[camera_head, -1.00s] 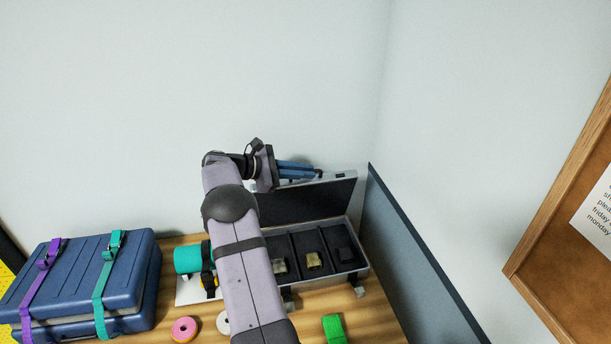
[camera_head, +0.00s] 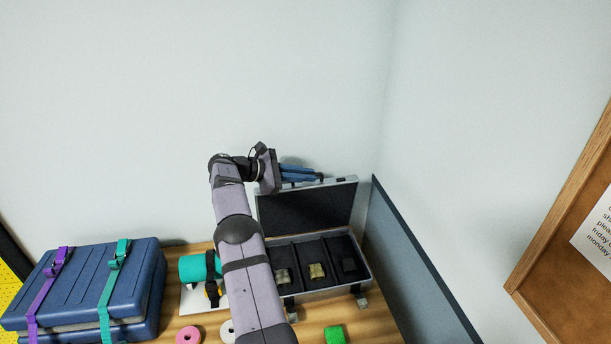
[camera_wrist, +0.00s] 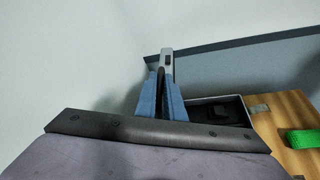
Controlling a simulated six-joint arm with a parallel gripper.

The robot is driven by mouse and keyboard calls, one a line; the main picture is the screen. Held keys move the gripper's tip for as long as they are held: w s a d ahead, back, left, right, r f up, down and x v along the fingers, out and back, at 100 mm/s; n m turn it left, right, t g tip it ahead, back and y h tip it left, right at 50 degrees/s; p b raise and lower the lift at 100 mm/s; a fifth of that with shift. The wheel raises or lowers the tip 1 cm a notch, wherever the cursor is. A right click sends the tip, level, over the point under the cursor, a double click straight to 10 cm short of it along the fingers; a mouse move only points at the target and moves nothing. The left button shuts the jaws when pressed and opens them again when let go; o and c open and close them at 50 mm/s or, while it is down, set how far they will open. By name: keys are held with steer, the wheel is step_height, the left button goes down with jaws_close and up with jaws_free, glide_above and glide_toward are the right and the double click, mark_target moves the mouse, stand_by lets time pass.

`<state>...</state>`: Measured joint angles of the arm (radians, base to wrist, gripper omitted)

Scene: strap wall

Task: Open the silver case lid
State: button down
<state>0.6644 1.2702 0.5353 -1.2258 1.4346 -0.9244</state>
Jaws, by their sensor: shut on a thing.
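The silver case (camera_head: 330,289) stands on the wooden table near the right partition. Its lid (camera_head: 312,208) is raised and stands nearly upright at the back, with its dark lining facing forward. The case's dark compartments show, with small blocks in them. My gripper (camera_head: 312,178) is at the lid's top edge, its blue fingers pointing right. In the wrist view the blue fingers (camera_wrist: 162,98) are shut on the lid's silver edge (camera_wrist: 167,65). My arm hides the left end of the case.
A blue case (camera_head: 85,290) with purple and teal straps is at the left. A teal roll (camera_head: 195,268), a pink ring (camera_head: 188,336) and a green block (camera_head: 335,335) lie on the table. A blue-grey partition (camera_head: 415,265) stands close at right.

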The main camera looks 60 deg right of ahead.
steer(key=shift+w, duration=0.1)
steer(key=c, duration=1.9)
jaws_free()
steer(key=shift+o, duration=0.2)
steer(key=shift+a, duration=0.1)
steer(key=b+v, duration=0.3)
steer(key=v, duration=0.3)
steer(key=shift+f, duration=0.1)
steer(key=shift+w+a+r, duration=0.3)
steer(key=shift+w+a, duration=0.05)
steer(key=shift+a, duration=0.05)
